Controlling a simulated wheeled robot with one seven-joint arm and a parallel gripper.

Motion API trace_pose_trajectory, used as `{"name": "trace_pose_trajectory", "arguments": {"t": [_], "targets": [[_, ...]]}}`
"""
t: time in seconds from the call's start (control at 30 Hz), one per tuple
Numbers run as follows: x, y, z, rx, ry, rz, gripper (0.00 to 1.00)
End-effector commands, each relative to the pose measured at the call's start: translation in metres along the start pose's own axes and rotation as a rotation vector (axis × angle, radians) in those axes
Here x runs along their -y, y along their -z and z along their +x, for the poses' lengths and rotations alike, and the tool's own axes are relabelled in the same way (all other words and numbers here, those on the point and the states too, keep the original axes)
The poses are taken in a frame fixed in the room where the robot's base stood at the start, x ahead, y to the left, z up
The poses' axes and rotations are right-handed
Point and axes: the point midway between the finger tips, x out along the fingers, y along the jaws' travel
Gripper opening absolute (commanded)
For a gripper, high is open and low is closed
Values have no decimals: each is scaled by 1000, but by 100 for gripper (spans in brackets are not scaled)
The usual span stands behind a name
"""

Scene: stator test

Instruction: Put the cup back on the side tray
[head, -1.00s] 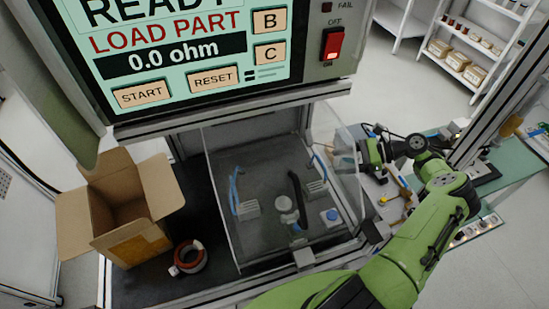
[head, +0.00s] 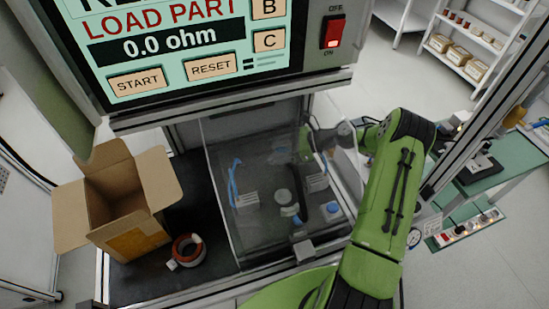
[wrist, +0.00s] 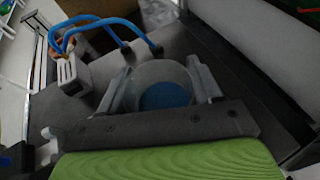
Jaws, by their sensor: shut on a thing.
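The cup (wrist: 150,75) is a pale, see-through round vessel with a blue disc (wrist: 165,96) showing inside it. In the wrist view it sits between the two grey fingers of my gripper (wrist: 162,84), which is shut on it. In the head view my gripper (head: 304,147) is at the back right of the test station, partly hidden by the clear cover and my own arm. The cup cannot be made out clearly there. My arm covers much of the area right of the station, and I cannot identify the side tray.
The clear cover (head: 225,215) encloses a grey round fixture (head: 286,200), a blue-capped item (head: 331,209) and blue hoses (head: 233,180). A copper-wound ring (head: 188,250) and an open carton (head: 125,205) stand left. The dark mat between carton and cover has free room.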

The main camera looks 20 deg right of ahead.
Motion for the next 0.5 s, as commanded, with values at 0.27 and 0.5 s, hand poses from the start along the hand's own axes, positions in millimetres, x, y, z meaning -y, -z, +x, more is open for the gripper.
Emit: {"name": "trace_pose_trajectory", "arguments": {"t": [0.27, 0.5], "targets": [[0, 34, 23, 0, -1, 0, 30], [0, 30, 20, -1, -1, 1, 30]]}}
